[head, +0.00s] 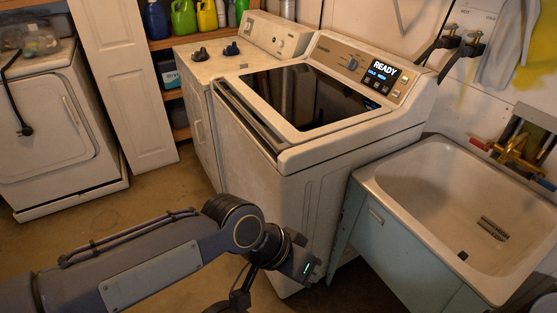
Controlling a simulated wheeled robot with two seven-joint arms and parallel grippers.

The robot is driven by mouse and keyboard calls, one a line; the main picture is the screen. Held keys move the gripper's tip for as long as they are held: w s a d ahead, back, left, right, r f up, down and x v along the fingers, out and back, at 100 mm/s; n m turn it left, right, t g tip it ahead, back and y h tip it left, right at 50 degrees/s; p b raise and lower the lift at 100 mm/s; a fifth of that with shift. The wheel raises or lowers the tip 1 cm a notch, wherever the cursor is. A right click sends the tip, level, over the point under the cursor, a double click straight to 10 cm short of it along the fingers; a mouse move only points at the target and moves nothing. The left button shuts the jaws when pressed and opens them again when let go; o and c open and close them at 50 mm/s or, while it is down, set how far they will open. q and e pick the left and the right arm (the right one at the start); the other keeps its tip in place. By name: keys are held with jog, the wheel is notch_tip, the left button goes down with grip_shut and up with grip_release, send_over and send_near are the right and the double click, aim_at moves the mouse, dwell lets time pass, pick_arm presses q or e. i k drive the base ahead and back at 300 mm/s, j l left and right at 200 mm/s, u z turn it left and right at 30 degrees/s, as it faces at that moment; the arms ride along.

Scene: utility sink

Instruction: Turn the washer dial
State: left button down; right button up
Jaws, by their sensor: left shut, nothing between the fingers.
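The washer (262,163) is a white top-loader with a dark glass lid (305,95), and it stands in the middle of the head view. Its dial (352,63) is a small grey knob on the tan control panel at the back, left of a lit display (382,74) that reads READY. My left gripper (307,268) is low in front of the washer, well below and away from the dial. It is shut and empty; its fingers are hard to make out. My right gripper is not in view.
A utility sink (372,180) with a brass faucet (518,150) stands right of the washer. Left of the washer is a white appliance (196,72) with dark knobs on top. Another white machine (50,150) is at far left. The floor (165,200) between is clear.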

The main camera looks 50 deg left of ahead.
aim_at(352, 64)
jog(key=u, duration=1.4)
jog(key=i+j, duration=0.65)
jog(key=j, duration=0.2)
jog(key=i+j+z, duration=0.1)
jog(key=i+j, duration=0.55)
jog(key=j, duration=0.25)
jog(key=i+j, duration=0.3)
jog(key=j, duration=0.2)
jog(key=i, duration=0.45)
jog(key=l+z, duration=0.05)
